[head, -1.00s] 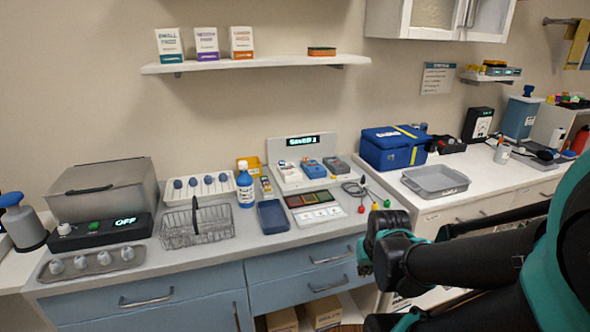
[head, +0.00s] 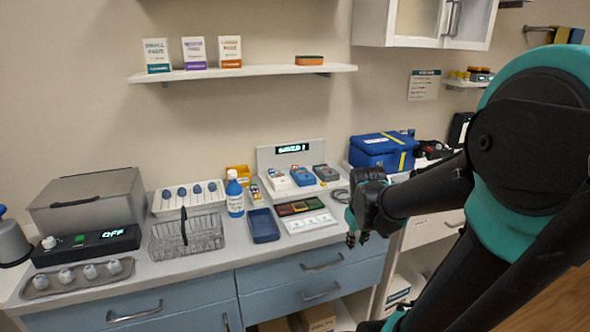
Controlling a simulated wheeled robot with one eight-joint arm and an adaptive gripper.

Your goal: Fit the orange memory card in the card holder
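A low tray with coloured compartments and a white labelled front (head: 308,222) lies on the worktop and looks like the card holder. Its compartments show green, red and yellowish tones. I cannot pick out the orange memory card for certain at this size. My gripper (head: 357,239) hangs in front of the worktop's edge, to the right of and nearer than the tray, apart from it. Its fingers point down and look empty, but their opening is too small to judge.
A display stand (head: 292,149) with three small devices stands behind the tray. To the left are a blue tray (head: 263,226), a blue bottle (head: 235,197) and a wire basket (head: 188,240). A blue cooler box (head: 375,151) stands at the right. A shelf (head: 250,72) hangs above.

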